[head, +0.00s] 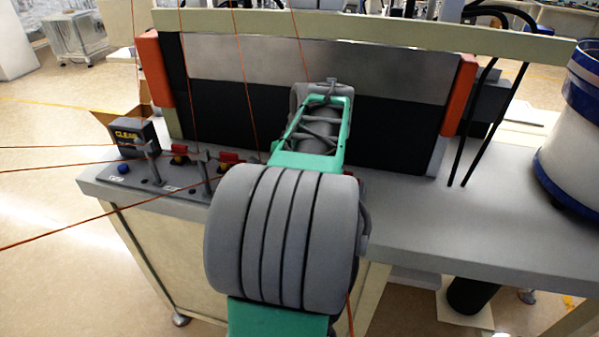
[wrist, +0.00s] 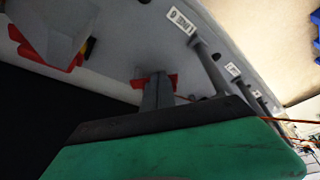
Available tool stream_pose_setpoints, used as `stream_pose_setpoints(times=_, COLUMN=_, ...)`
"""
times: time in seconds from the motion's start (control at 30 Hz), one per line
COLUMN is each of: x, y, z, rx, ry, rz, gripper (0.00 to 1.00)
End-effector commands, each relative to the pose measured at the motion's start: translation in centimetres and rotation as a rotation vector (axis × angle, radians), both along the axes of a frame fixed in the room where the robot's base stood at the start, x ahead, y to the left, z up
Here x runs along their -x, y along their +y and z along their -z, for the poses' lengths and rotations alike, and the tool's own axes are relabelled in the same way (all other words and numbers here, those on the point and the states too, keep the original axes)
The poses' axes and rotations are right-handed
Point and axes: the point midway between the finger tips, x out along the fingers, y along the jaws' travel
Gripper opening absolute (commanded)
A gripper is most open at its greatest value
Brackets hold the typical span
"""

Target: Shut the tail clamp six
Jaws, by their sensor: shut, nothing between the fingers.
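In the wrist view my gripper (wrist: 158,84) shows as narrow grey fingers rising from its green and black body, closed together with nothing between them. A red part (wrist: 138,83) shows just beside and behind the fingertips; I cannot tell whether they touch. A grey clamp lever (wrist: 208,66) stands to the right of the fingers, beside a white label (wrist: 181,20) too small to read surely. I cannot tell which clamp is number six. In the head view, grey levers (head: 151,160) and red clamp parts (head: 179,160) line the bench's left part; my arm hides the gripper and anything behind it.
A box marked CLEAR (head: 134,138) stands at the bench's left end near a blue button (head: 123,169). A dark panel (head: 385,130) with orange end posts (head: 459,95) rises behind my arm. A white bowl feeder (head: 570,150) stands right. The bench's right front (head: 440,225) is clear.

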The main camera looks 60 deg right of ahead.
Motion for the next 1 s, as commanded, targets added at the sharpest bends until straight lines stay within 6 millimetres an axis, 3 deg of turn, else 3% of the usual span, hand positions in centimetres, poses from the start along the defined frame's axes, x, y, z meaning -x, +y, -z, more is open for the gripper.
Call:
stream_pose_setpoints(times=0.17, x=0.3, y=0.3, z=-2.1, rx=0.002, ry=0.000, rz=-0.001, gripper=0.00)
stream_pose_setpoints(times=0.5, x=1.3, y=2.0, z=-8.8, rx=0.001, ry=-0.001, rz=-0.018, gripper=0.00)
stream_pose_setpoints(times=1.0, x=1.9, y=2.3, z=-8.8, rx=-0.001, ry=-0.005, rz=-0.010, gripper=0.00)
